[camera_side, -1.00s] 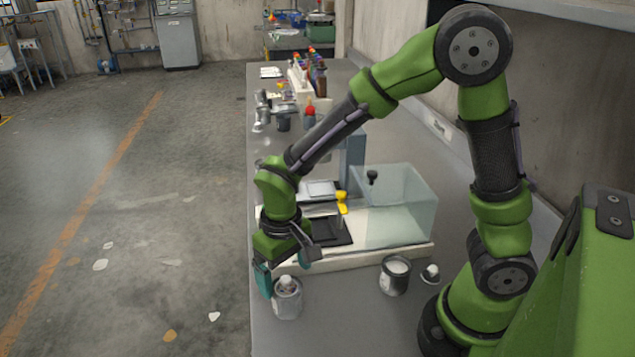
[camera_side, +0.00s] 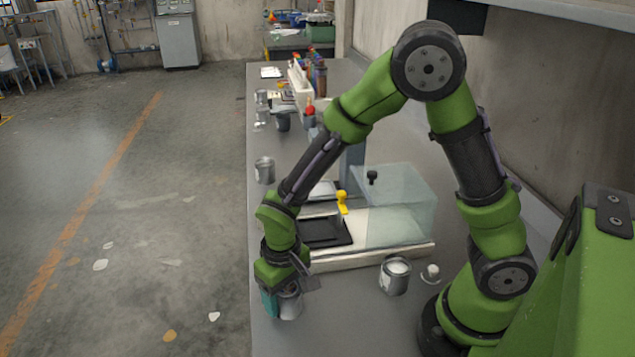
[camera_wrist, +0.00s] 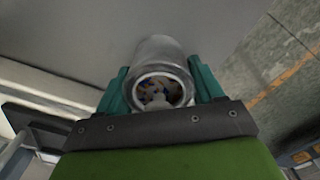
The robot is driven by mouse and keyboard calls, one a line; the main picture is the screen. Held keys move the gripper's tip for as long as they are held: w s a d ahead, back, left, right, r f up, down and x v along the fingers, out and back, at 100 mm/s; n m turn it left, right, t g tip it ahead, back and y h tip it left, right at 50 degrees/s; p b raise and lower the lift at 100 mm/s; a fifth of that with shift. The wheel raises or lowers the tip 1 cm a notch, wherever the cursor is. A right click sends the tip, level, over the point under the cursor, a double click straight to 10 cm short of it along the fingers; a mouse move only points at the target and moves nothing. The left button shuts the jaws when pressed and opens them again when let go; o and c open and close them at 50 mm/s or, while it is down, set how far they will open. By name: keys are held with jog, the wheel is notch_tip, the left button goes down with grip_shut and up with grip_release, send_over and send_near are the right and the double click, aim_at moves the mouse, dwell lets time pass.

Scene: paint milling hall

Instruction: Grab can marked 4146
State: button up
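A grey metal can (camera_side: 291,304) stands upright near the front left edge of the bench. My gripper (camera_side: 281,304) is lowered at this can, with one teal finger on its left side. In the wrist view the can (camera_wrist: 161,85) sits between both teal fingers of my gripper (camera_wrist: 160,92). The fingers are very close to its sides; I cannot tell whether they press on it. Its open top shows a pale lump and dark, speckled contents. No number 4146 can be read on any can. Another can (camera_side: 395,279) with a white top stands to the right.
A small pale round item (camera_side: 430,273) lies beside the right can. A pale base (camera_side: 375,257) behind carries a clear box (camera_side: 400,205) and a yellow-handled tool (camera_side: 342,202). Another metal can (camera_side: 265,171) stands farther back at the bench's left edge. The front bench is clear between the two near cans.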

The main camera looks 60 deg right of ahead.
jog(key=c, duration=0.5)
jog(key=shift+o, duration=0.2)
jog(key=shift+r, duration=0.15)
